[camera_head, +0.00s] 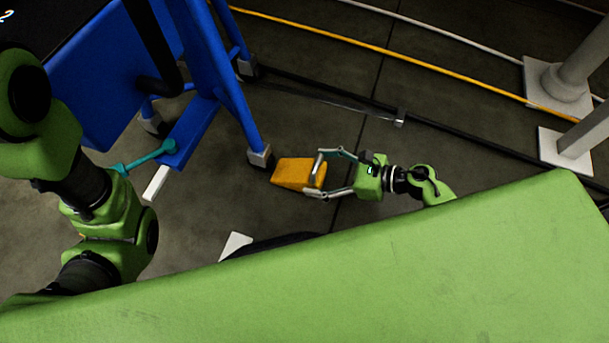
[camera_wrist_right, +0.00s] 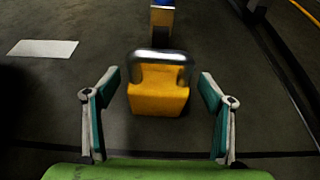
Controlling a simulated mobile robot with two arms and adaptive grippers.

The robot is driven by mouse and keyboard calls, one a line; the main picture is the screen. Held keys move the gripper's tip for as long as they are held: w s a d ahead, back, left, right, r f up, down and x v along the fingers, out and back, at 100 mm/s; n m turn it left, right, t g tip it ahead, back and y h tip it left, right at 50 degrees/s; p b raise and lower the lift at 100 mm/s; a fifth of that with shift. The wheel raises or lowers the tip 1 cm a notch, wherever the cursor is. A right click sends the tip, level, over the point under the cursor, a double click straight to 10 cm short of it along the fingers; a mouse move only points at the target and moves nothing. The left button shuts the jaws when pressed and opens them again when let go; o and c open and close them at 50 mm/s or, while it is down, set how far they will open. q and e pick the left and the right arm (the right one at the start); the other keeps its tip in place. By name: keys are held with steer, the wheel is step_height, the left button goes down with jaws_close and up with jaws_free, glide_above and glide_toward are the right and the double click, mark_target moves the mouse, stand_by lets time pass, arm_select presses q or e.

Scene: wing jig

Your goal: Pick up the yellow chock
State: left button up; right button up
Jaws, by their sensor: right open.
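The yellow chock (camera_head: 292,173) lies on the dark floor beside a foot of the blue stand, with a grey metal handle (camera_head: 319,166) on its near side. My right gripper (camera_head: 316,173) is open, its fingertips around the handle end of the chock in the head view. In the right wrist view, the chock (camera_wrist_right: 158,99) is centred between the spread fingers (camera_wrist_right: 160,90), with a visible gap on both sides. The handle (camera_wrist_right: 160,56) arches over its top there. My left arm is at the left of the head view; its gripper cannot be made out.
The blue stand (camera_head: 232,110) rises just left of the chock. A teal bar (camera_head: 145,158) is by its base. A yellow cable (camera_head: 400,62) and a dark floor strip run behind. White column bases (camera_head: 556,92) stand at right.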

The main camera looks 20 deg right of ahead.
mark_target(296, 169)
steer(key=b+x, duration=0.1)
steer(key=x, duration=0.1)
steer(key=b+x, duration=0.1)
steer(key=shift+w+a+f, duration=0.15)
steer(key=shift+a+f, duration=0.05)
steer(key=shift+f, duration=0.15)
steer(key=shift+w+a+b, duration=0.25)
steer(key=shift+a+b, duration=0.1)
steer(key=c, duration=1.6)
steer(key=shift+r, duration=0.1)
steer(key=c, duration=0.4)
steer(key=shift+o, duration=0.2)
